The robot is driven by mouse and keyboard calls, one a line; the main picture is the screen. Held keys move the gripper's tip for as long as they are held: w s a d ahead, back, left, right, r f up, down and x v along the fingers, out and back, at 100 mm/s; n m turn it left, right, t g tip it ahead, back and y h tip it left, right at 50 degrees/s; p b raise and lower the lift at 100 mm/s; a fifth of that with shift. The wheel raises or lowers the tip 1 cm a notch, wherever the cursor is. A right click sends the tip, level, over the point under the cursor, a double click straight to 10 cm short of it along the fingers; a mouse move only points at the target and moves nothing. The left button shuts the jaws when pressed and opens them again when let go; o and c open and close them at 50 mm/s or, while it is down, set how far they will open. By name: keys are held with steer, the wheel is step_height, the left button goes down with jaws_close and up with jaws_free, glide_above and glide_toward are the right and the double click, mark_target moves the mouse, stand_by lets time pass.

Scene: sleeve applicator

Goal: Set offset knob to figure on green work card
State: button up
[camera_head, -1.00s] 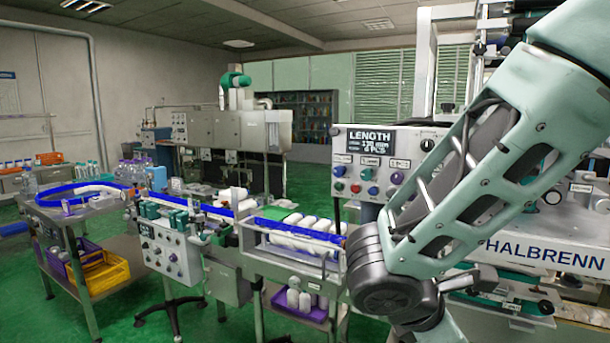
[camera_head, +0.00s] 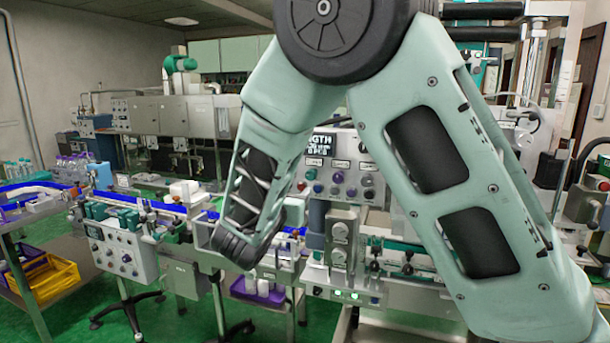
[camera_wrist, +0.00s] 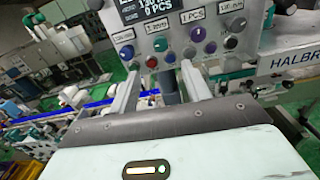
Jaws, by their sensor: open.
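The grey control panel (camera_wrist: 178,20) fills the upper middle of the wrist view. I cannot tell which one is the offset knob. My gripper (camera_wrist: 160,70) is open and empty, its two fingers pointing at the panel and apart from it. In the head view the panel (camera_head: 326,164) is partly behind my arm, and my gripper is hidden. I cannot make out a green work card.
A blue-edged conveyor (camera_head: 165,207) runs to the left. A yellow crate (camera_head: 45,283) stands low at left. Green floor is open at front left.

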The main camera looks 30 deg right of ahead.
mark_target(310, 177)
steer(key=p+x, duration=0.2)
steer(key=x, duration=0.8)
steer(key=shift+d+p, duration=0.15)
steer(key=shift+p, duration=0.25)
steer(key=c, duration=1)
